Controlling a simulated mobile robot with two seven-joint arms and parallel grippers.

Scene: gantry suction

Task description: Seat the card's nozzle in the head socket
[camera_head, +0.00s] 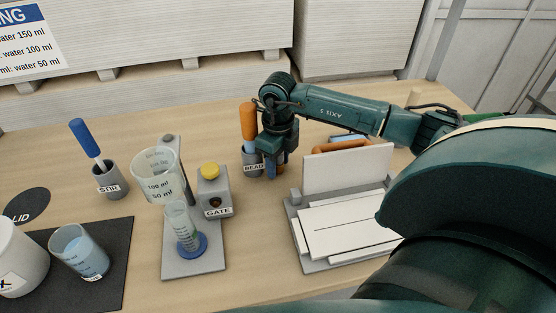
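I cannot make out a card with a nozzle or a head socket in the head view. My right gripper (272,160) points down beside a small grey cup labelled BEAD (252,168). An orange-handled tool (248,121) stands upright in or behind that cup, left of the gripper. The gripper's wrist hides part of this spot, and I cannot tell whether the fingers touch or hold anything. My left gripper is not in view.
A grey stand with a GATE block (214,197), graduated funnel (157,182) and cylinder (183,229) is centre-left. A STIR cup (107,181) and water beaker (80,255) are left. A grey base with white panels (345,230) is right. Open wood lies between.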

